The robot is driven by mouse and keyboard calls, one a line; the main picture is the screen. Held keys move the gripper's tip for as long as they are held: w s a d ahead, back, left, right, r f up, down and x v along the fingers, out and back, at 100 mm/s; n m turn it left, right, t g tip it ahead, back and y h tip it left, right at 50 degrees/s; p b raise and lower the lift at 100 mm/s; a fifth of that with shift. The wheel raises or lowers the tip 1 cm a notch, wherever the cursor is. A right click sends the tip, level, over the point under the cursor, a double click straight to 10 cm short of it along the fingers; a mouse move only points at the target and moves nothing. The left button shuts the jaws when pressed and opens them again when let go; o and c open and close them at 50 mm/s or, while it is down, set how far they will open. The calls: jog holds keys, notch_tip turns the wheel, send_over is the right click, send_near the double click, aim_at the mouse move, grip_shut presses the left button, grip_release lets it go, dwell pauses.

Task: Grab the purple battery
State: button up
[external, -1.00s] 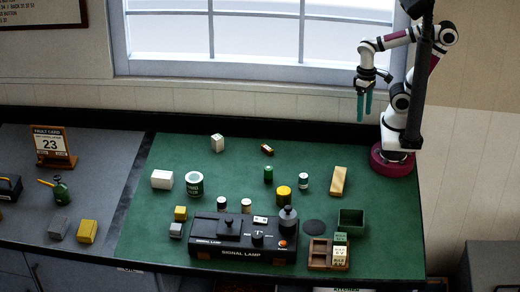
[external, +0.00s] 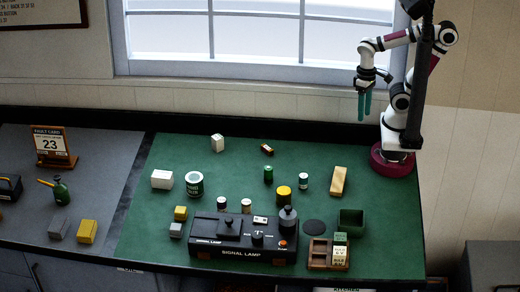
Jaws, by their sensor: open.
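No battery that is plainly purple shows in this view. Several small upright cylinders stand on the green mat (external: 330,150): a green one (external: 268,174), a white one with a dark band (external: 303,181), a larger yellow one (external: 284,196), and two pale-topped ones (external: 222,204) and (external: 246,205) partly hidden behind the black signal lamp box (external: 240,240). The colour of the last two's sides is hard to tell. My gripper (external: 364,106) has teal fingers pointing down, open and empty, high at the back right, well away from the cylinders.
A green open bin (external: 351,222), a wooden tray (external: 317,262) with blocks and a tan bar (external: 339,181) are at the right. A labelled can (external: 194,184), a white box (external: 162,179) and small cubes are at the left. The mat's back right is mostly clear.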

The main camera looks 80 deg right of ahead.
jog(key=w+a+r+n, duration=0.2)
jog(key=w+r, duration=0.1)
jog(key=w, duration=0.8)
jog(key=n+t, duration=0.4)
jog(key=n, duration=0.4)
send_over(223, 200)
jog(key=s+d, duration=0.2)
jog(key=s, duration=0.3)
notch_tip(223, 200, down, 9)
jog(key=x, duration=1.5)
jog(key=shift+w+d+f, duration=0.15)
jog(key=shift+w+f, duration=0.1)
jog(key=shift+w, duration=0.05)
grip_shut()
